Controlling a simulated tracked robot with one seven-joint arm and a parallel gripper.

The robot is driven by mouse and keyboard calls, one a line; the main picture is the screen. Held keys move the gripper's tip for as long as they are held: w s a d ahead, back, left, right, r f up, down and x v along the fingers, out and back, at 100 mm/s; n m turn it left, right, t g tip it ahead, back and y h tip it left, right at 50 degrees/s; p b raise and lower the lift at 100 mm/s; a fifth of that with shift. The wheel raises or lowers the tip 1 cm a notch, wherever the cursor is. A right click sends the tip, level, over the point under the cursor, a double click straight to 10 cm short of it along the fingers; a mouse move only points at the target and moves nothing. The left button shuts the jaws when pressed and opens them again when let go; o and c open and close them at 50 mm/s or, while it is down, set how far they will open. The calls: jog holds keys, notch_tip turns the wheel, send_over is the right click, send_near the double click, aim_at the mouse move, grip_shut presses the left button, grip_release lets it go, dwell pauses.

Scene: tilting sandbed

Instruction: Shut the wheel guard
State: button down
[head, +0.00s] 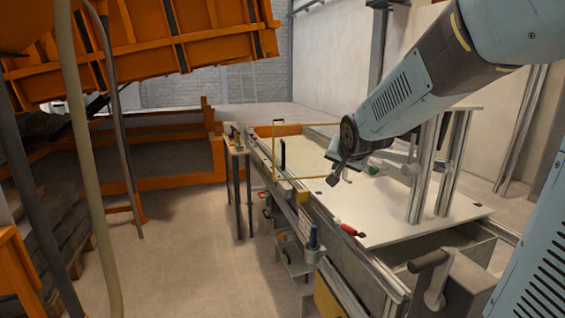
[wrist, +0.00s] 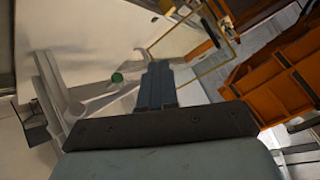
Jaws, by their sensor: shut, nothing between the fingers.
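A thin yellow rectangular frame (head: 300,124), which looks like the wheel guard, stands upright over the far part of the bench. A black upright handle (head: 283,152) shows at its left side. My gripper (head: 337,174) is above the white bench top, at the frame's right side; I cannot tell whether they touch. In the wrist view my gripper (wrist: 158,68) has its fingers together with nothing between them. The yellow frame (wrist: 192,75) is beyond them and to the right there. The wheel cannot be made out.
The white bench top (head: 370,215) carries metal posts (head: 425,165) and a green knob (head: 373,171) close to my arm. A red-handled part (head: 349,230) lies at its front edge. An orange tilted bed (head: 150,45) hangs at upper left. Floor (head: 185,260) is clear left of the bench.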

jog(key=w+a+f+m+t+y, duration=0.1)
jog(key=w+a+f+m+t, duration=0.15)
jog(key=w, duration=0.45)
jog(key=w+a+f+m+t+y, duration=0.1)
jog(key=w+f+y, duration=0.15)
jog(key=w, duration=0.55)
jog(key=m+t+y, duration=0.2)
jog(key=m+t, duration=0.1)
jog(key=m, duration=0.3)
send_near(284, 158)
jog(key=shift+n+y, duration=0.25)
jog(key=shift+n, duration=0.1)
jog(key=x, duration=0.7)
jog(key=shift+d+f, duration=0.15)
